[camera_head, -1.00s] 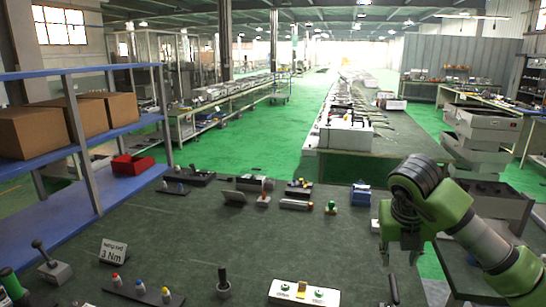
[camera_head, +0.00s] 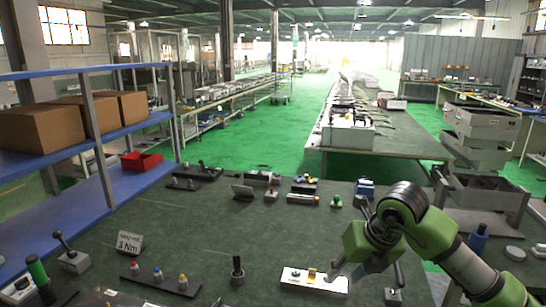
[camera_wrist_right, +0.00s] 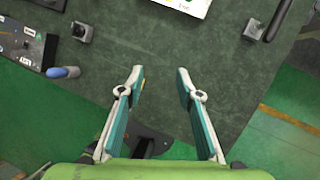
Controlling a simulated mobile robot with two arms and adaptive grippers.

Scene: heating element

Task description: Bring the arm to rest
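My right gripper (camera_head: 368,268) is at the right side of the dark green worktable (camera_head: 200,228) in the head view, above its near right part. The right wrist view shows its two fingers spread, with an empty gap between the tips (camera_wrist_right: 160,74). Nothing is held. The tabletop (camera_wrist_right: 215,65) and green floor lie below. My left gripper does not show.
A white panel (camera_head: 325,283) with green knobs lies near the right gripper. A black-handled tool (camera_head: 238,270), a row of coloured knobs (camera_head: 158,278) and a "3 Nm" sign (camera_head: 130,242) stand farther left. A blue shelf (camera_head: 75,150) holds boxes. The table's middle is mostly clear.

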